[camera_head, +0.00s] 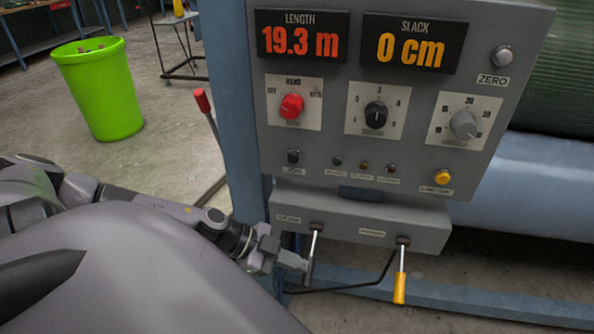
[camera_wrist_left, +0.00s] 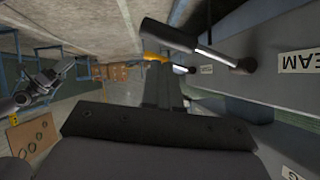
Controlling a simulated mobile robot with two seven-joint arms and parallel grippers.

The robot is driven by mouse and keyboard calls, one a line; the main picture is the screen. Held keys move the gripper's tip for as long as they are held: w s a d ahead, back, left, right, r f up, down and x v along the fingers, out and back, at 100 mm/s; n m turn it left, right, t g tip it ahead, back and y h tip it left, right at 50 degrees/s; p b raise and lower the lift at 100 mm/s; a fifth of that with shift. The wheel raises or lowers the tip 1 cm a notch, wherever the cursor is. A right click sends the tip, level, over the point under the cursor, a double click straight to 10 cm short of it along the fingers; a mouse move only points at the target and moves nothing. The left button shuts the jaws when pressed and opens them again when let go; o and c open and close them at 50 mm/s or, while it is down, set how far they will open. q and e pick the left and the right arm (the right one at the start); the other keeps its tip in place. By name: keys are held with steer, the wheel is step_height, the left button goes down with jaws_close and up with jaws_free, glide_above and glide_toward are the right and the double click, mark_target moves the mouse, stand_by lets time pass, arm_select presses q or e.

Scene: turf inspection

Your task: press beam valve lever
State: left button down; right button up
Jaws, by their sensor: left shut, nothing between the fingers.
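The beam valve lever (camera_head: 310,262) has a silver stem and a dark handle and hangs from the lower grey box. In the left wrist view, its dark handle (camera_wrist_left: 170,34) is close, beside the upside-down BEAM label. My left gripper (camera_head: 303,266) is shut and empty, its tip close to the lever's handle on the left in the head view. I cannot tell if they touch. In the wrist view, the dark fingers (camera_wrist_left: 161,85) reach up below the handle. A grey mechanical part (camera_wrist_left: 42,84) at the wrist view's left looks like my right gripper; its jaws are unclear.
A second lever with a yellow handle (camera_head: 400,288) hangs to the right. Above is the control panel (camera_head: 335,150) with knobs and displays reading 19.3 m and 0 cm. A red-tipped lever (camera_head: 203,101) and a green bin (camera_head: 101,92) stand at left. A blue rail (camera_head: 450,296) runs below.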

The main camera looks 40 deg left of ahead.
arm_select(q)
step_height(320, 180, down, 2)
steer(key=shift+f+m+t, duration=0.15)
steer(key=shift+m+t, duration=0.15)
steer(key=shift+t, duration=0.1)
arm_select(e)
steer(key=shift+s+r, duration=0.1)
steer(key=shift+s, duration=0.05)
arm_select(q)
steer(key=shift+a+f+y, duration=0.1)
steer(key=shift+f+y, duration=0.1)
steer(key=shift+y, duration=0.1)
arm_select(e)
steer(key=shift+r, duration=0.1)
